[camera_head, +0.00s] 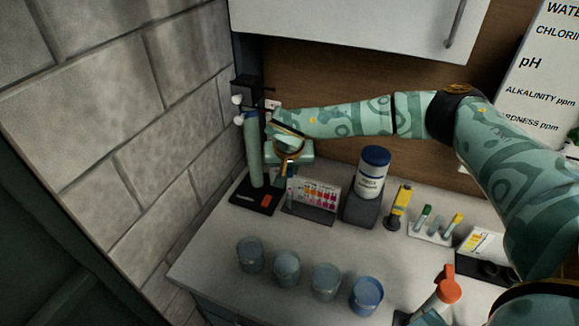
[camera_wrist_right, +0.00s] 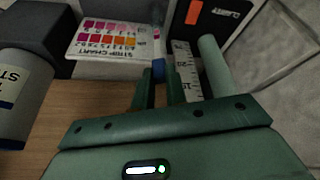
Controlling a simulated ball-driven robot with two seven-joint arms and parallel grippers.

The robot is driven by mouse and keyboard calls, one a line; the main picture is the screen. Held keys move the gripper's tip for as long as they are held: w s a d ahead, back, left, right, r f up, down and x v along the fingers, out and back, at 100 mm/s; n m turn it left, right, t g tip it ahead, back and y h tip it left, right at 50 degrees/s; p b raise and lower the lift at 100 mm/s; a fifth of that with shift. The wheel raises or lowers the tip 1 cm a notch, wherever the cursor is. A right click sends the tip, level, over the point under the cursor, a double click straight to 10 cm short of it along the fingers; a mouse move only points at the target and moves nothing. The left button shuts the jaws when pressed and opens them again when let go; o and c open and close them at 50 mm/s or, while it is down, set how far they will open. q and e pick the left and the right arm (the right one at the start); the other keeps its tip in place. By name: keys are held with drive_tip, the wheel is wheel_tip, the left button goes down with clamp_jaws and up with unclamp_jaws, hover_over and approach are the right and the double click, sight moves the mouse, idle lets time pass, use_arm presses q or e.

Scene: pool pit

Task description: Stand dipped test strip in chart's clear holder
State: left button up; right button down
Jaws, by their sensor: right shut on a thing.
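The strip chart (camera_head: 318,195), a white card with rows of pink, red and orange squares, leans on a dark stand at the back left of the counter. It also shows in the right wrist view (camera_wrist_right: 112,42). My right gripper (camera_head: 284,180) is at the chart's left end. The clear holder cannot be made out apart from the strip and fingers. My left gripper is out of view.
A green cylinder on a black base (camera_head: 255,198) stands close left of my gripper. A numbered white scale (camera_wrist_right: 185,70) is close by the fingers. A white tub (camera_head: 373,173) stands right of the chart. Several blue-grey cups (camera_head: 287,268) line the front. A cabinet (camera_head: 355,25) hangs above.

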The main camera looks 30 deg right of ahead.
sight(290, 185)
drive_tip(key=shift+f, duration=0.15)
drive_tip(key=shift+f+b, duration=1.1)
drive_tip(key=shift+f, duration=1.2)
drive_tip(key=shift+f, duration=0.45)
drive_tip(key=c, duration=1.3)
unclamp_jaws()
drive_tip(key=shift+c, duration=0.2)
wheel_tip(290, 185, up, 7)
drive_tip(key=p, duration=0.6)
